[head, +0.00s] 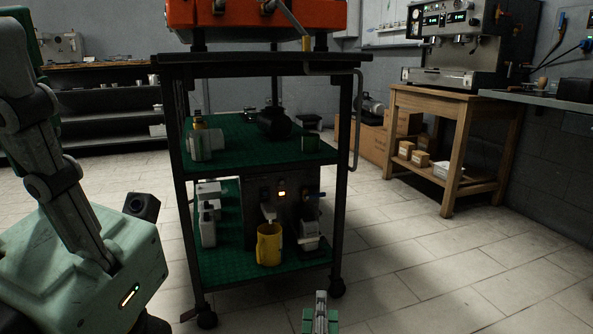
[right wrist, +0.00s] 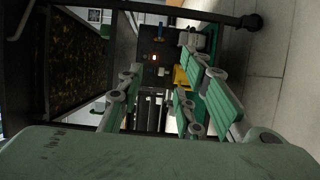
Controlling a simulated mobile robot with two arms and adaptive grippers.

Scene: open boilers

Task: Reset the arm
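My right gripper (head: 320,314) shows only in part at the bottom edge of the head view, low in front of the cart. In the right wrist view the gripper (right wrist: 155,97) has its fingers spread with a clear gap and nothing between them. The cart's lower shelf and a yellow mug (right wrist: 181,76) show beyond the fingers. My left arm fills the left side of the head view; its gripper is not visible.
A dark cart (head: 250,58) with green shelves stands close ahead, an orange machine (head: 255,14) on top. The yellow mug (head: 269,244) is on its lowest shelf. A wooden table (head: 455,105) with an espresso machine (head: 470,45) is at right. Tiled floor (head: 440,270) right of the cart is clear.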

